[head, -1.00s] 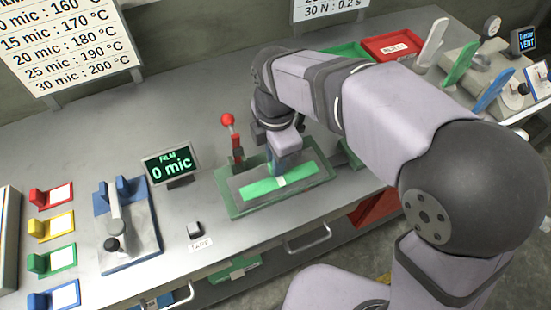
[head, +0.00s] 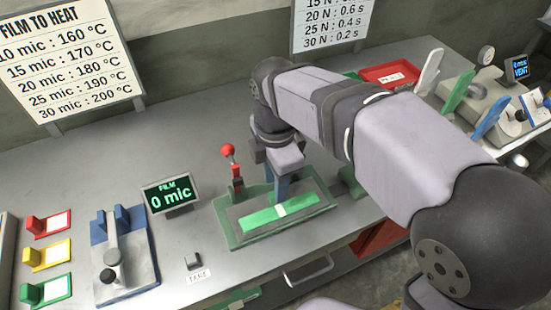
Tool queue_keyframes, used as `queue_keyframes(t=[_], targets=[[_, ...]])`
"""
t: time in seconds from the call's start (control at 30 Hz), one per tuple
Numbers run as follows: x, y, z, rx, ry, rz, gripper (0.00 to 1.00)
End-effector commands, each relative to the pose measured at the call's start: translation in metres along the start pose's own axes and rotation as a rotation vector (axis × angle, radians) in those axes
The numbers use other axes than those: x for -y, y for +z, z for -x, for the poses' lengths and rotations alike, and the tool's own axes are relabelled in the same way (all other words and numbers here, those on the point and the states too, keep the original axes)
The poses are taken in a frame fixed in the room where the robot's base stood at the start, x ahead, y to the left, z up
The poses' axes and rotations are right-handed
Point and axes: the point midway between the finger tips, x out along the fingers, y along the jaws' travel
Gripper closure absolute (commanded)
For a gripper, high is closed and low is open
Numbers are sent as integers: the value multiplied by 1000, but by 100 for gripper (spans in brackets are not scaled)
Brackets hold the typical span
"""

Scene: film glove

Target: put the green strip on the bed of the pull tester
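The green strip (head: 258,219) lies flat along the grey bed of a green-framed device (head: 235,238) with a red-knobbed lever (head: 229,152). A pale patch crosses the strip's middle. I cannot tell from any label whether this device is the pull tester. My gripper (head: 282,190) points down just behind the strip's middle, over the back part of the device. Its fingers overlap in this view, so their opening and any contact with the strip cannot be made out. The strip lies in front of the fingers and does not appear lifted.
A display reading "0 mic" (head: 170,194) and a blue device (head: 125,255) stand to the left, with coloured holders (head: 47,254) beyond. A red tray (head: 390,76) and other equipment (head: 483,87) stand at the right.

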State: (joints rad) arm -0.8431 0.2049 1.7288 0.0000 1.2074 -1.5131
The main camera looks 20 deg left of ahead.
Motion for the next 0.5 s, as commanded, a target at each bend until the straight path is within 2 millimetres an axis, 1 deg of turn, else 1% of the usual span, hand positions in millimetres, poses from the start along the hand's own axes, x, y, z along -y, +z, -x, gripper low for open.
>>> queue_keyframes(t=[0.03,0.1,0.3,0.4,0.5], targets=[[-1,0,10,0,5,0,66],[-1,0,23,0,4,0,66],[-1,0,57,0,4,0,66],[0,0,70,0,2,0,66],[0,0,78,0,1,0,66]])
